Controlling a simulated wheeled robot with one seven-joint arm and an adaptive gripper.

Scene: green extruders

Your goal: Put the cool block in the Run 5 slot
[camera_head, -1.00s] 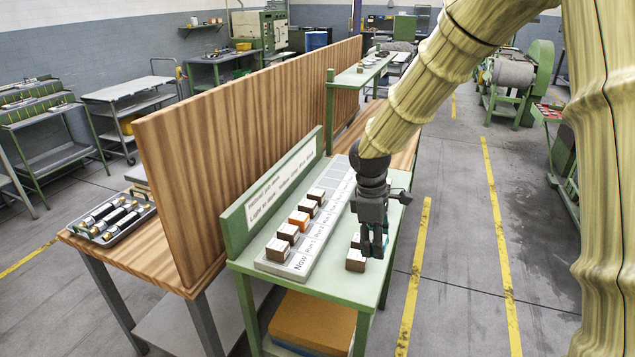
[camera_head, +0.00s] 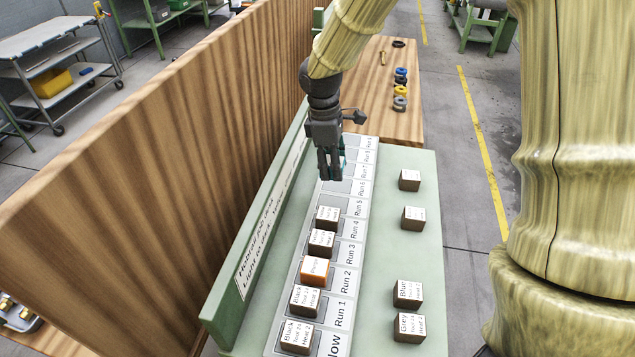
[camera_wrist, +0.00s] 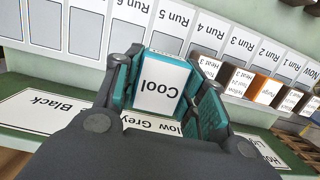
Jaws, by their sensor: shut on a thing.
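My gripper (camera_head: 331,170) is shut on the cool block (camera_wrist: 160,88), a block with a white "Cool" label between my teal finger pads. In the head view my fingers hide most of the block. They hang over the empty slots of the grey rack (camera_head: 369,170), just beyond the filled ones. The Run 5 slot's label (camera_head: 358,207) shows in the head view and in the wrist view (camera_wrist: 180,18). Blocks fill Now through Run 4; the Run 4 block (camera_head: 328,216) stands beside the Run 5 slot. In the wrist view the held block partly covers the Run 5 area.
An orange purge block (camera_head: 314,270) sits in Run 2. Loose blocks labelled Blue (camera_head: 408,293) and Grey (camera_head: 409,327), and two more, stand on the green table (camera_head: 380,250) right of the rack. A green sign board (camera_head: 245,260) and wooden partition (camera_head: 150,180) rise left.

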